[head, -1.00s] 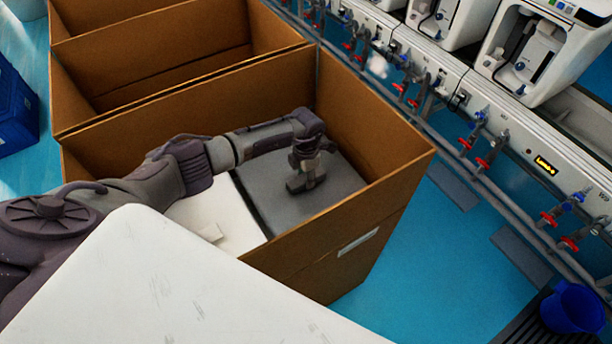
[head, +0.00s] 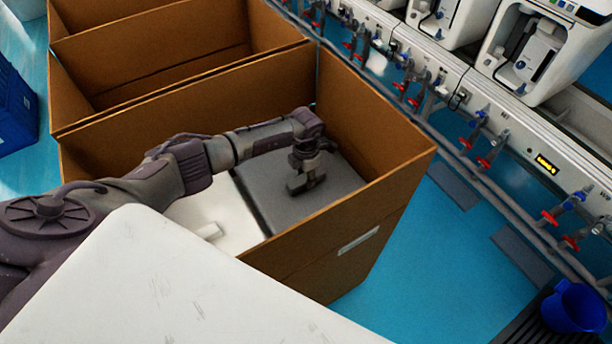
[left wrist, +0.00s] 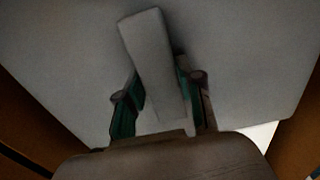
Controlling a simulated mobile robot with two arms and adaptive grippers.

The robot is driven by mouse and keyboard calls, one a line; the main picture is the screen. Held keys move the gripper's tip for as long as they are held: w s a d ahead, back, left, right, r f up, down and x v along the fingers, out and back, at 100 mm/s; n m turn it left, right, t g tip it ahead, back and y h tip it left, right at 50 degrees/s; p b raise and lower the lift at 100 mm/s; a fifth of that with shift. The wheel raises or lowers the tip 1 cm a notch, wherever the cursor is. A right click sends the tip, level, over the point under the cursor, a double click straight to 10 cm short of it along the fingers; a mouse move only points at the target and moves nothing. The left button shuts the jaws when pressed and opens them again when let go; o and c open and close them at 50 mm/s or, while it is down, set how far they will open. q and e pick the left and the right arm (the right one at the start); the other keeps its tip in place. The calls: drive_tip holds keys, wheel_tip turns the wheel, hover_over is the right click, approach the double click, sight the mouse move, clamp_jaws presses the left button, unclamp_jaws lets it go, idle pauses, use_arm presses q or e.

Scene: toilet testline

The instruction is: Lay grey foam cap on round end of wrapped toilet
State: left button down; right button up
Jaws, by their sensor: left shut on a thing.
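The grey foam cap (head: 340,182) is a flat, thick slab at the right end of the near cardboard box. My left gripper (head: 305,184) reaches down into the box and is shut on the cap's raised grip. In the left wrist view the pale grip (left wrist: 152,60) stands between the fingers (left wrist: 160,92), with the cap's broad face (left wrist: 235,60) around it. The white wrapped toilet (head: 222,208) shows in the box, left of the cap. What lies under the cap is hidden. My right gripper is not in view.
The cardboard box (head: 400,210) has high walls close around the cap and my left arm. Another open box (head: 170,60) adjoins it behind. A white surface (head: 170,285) fills the lower left foreground. A test line with red and blue valves (head: 490,150) runs along the right.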

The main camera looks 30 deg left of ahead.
use_arm(q)
drive_tip(key=c, duration=0.7)
unclamp_jaws()
drive_tip(key=shift+o, duration=0.2)
